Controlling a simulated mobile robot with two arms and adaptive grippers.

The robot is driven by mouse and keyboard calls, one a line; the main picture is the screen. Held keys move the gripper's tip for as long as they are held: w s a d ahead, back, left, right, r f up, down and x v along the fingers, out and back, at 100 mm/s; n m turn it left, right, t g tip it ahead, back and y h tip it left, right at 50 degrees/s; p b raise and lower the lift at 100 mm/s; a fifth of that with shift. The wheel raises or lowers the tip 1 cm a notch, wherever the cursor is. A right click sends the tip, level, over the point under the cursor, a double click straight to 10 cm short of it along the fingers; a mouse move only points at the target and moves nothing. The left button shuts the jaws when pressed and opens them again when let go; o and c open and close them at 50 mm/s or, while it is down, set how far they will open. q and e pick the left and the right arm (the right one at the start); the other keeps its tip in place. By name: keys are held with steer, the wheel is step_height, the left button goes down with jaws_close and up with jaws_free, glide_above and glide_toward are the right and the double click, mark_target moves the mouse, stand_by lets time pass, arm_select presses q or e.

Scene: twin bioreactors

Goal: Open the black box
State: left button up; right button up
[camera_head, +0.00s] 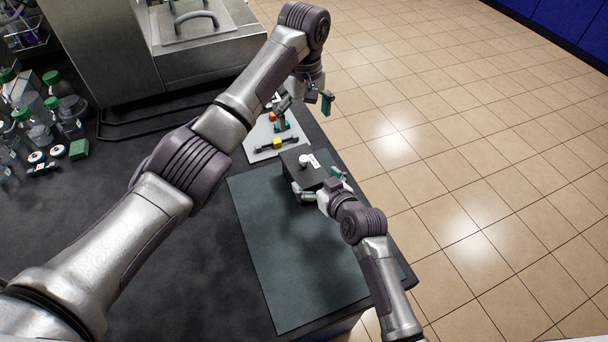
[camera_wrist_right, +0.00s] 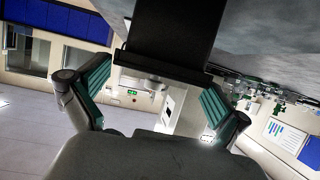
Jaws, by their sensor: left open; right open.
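The black box (camera_head: 301,172) stands at the far end of the dark mat, with a white knob-like piece (camera_head: 306,160) on its top; its lid looks closed. My right gripper (camera_head: 320,186) is open at the near side of the box, one finger toward each side. In the right wrist view the box (camera_wrist_right: 172,38) is at the top, between and beyond the open teal fingers of the right gripper (camera_wrist_right: 155,95); I cannot tell whether they touch it. My left gripper (camera_head: 306,102) is open and empty, raised beyond the box.
The dark mat (camera_head: 290,255) is clear on its near part. A pale tray (camera_head: 262,150) with small coloured parts lies beyond the box. Green-capped bottles (camera_head: 55,85) stand at the left. A metal machine (camera_head: 110,50) is at the back. The bench edge is at the right.

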mark_target(312, 176)
steer(key=shift+x, duration=1.75)
steer(key=shift+r, duration=0.1)
steer(key=c, duration=1.2)
steer(key=o, duration=1)
steer(key=shift+o, duration=0.2)
steer(key=shift+s, duration=0.1)
